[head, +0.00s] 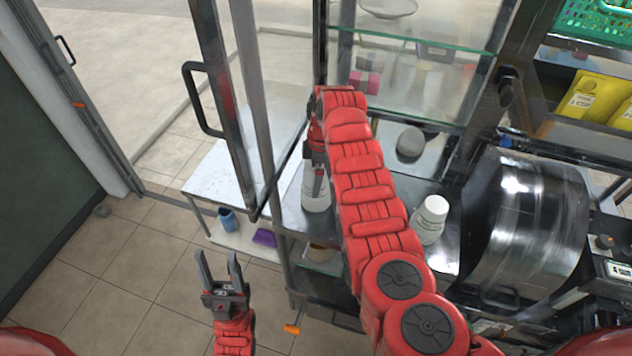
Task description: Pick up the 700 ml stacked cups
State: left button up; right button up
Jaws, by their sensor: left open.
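A white cylinder (316,198), which looks like a stack of cups, stands upright on the metal counter near its left edge. My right gripper (317,174) points down at its top and covers part of it. The picture does not show whether the jaws are open or closed around it. A second white container or cup stack (431,216) stands on the counter to the right of my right arm. No size marking is readable on either. My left gripper (217,258) is open and empty over the tiled floor at lower left, apart from the counter.
A glass cabinet (425,70) rises behind the counter. A metal-framed door (225,90) stands left of my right arm. A low white table (222,180) is beyond it. A large metal drum (525,225) blocks the right. The floor at left is mostly clear.

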jog(key=c, duration=1.1)
